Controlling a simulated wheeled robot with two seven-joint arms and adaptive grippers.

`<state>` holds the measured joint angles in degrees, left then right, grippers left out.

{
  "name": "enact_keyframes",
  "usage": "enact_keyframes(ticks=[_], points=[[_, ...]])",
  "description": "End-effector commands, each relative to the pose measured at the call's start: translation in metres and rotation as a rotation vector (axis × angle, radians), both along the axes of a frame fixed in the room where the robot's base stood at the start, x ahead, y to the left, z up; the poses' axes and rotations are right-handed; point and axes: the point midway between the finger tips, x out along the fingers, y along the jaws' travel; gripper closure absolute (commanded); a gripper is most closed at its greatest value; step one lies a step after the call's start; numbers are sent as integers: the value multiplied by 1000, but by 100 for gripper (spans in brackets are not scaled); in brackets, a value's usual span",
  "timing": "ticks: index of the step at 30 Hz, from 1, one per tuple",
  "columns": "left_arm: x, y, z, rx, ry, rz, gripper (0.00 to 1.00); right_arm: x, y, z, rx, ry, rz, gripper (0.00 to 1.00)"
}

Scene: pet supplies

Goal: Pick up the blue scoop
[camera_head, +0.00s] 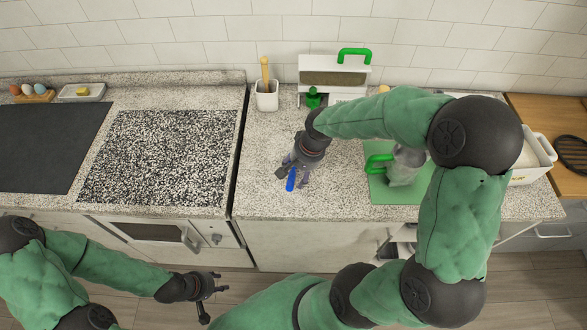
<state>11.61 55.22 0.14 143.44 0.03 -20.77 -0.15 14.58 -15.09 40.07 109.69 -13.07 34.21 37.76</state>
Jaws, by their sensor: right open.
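The blue scoop (290,182) lies on the speckled counter near its front edge, right of the dark gap beside the stove section. Its blue handle shows, and the rest is hidden under my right gripper. My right gripper (292,176) points down over the scoop, with its fingers apart on either side of the blue part. I cannot tell whether they touch it. My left gripper (214,294) is low in front of the cabinets, away from the counter, with its fingers spread and empty.
A green mat (385,190) with a green-handled greyish clear container (405,168) lies to the right, partly behind my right arm. A white-and-green dispenser (334,78) and a utensil holder (267,100) stand along the wall. The counter left of my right gripper is clear.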

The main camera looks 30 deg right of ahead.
Motion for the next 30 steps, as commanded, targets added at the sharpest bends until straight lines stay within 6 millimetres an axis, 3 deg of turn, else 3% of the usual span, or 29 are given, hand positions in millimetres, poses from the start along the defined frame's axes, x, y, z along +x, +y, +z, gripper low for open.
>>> enact_keyframes(ticks=[8, 16, 17, 22, 23, 30], points=[[0, 0, -11, 0, 0, 0, 60, 6, 9, -39, 0, 3, 2, 38], [0, 0, -11, 0, 0, 0, 60, 8, 10, -42, 1, 1, 0, 38], [0, 0, -11, 0, 0, 0, 60, 8, 10, -42, 1, 1, 0, 43], [0, 0, -11, 0, 0, 0, 60, 8, 10, -42, 1, 1, 1, 91], [0, 0, -11, 0, 0, 0, 60, 8, 10, -42, 0, 1, 1, 95], [0, 0, -11, 0, 0, 0, 60, 7, 10, -42, 0, 2, 1, 95]])
